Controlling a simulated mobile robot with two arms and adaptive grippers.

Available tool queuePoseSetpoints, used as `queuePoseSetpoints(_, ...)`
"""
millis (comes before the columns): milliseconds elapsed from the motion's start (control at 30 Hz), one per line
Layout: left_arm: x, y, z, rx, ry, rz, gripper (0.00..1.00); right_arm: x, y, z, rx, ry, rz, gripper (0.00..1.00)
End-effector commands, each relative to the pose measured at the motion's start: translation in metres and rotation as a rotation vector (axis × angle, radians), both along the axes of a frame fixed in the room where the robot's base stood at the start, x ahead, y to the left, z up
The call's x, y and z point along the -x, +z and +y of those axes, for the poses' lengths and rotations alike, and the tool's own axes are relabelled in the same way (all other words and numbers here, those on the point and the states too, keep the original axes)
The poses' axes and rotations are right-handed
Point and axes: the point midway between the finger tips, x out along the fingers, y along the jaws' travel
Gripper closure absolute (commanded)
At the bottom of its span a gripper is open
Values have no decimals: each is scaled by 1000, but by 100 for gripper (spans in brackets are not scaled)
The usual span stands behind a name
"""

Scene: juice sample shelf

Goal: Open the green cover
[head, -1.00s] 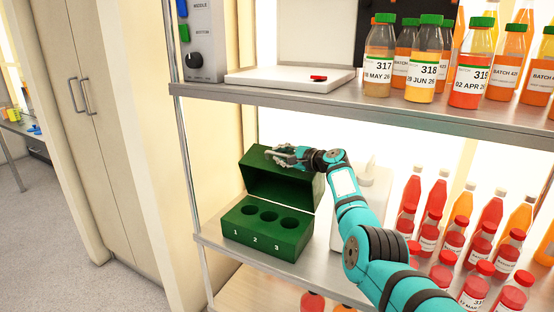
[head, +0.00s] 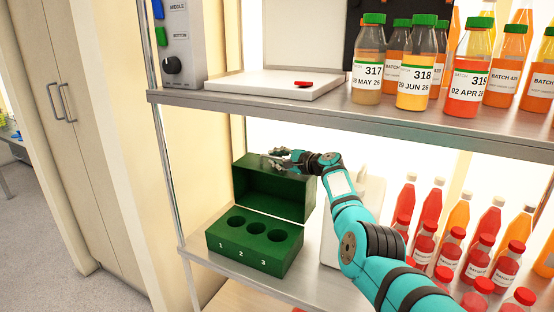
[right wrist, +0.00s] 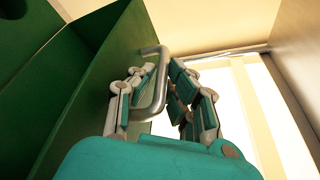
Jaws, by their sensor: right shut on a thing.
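The green cover (head: 270,188) stands raised and tilted back on its green box (head: 262,262) on the middle shelf. My right gripper (head: 277,162) is at the top of the cover. In the right wrist view its fingers are closed around the metal handle (right wrist: 153,82), which is fixed to the green cover (right wrist: 90,85). My left gripper is not in view.
The upper shelf (head: 330,112) runs just above the cover and my right arm. It carries bottles, such as bottle 318 (head: 418,65), and a white plate (head: 270,88). Several red-capped bottles (head: 475,255) stand right of my arm.

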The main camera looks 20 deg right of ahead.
Motion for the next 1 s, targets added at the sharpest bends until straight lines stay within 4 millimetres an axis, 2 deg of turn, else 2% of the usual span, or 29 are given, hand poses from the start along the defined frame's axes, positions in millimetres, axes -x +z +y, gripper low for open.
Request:
queuePoseSetpoints(67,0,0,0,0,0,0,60,0,-1,0,-1,1,2,100)
queuePoseSetpoints(100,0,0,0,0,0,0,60,0,-1,0,-1,1,2,85)
queuePoseSetpoints(167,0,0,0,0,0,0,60,0,-1,0,-1,1,2,79)
queuePoseSetpoints(633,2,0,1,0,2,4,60,6,0,-4,1,-1,-1,79)
queuePoseSetpoints(833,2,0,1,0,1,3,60,24,2,-8,3,0,2,79)
queuePoseSetpoints(1000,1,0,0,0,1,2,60,47,8,-17,3,-1,1,79)
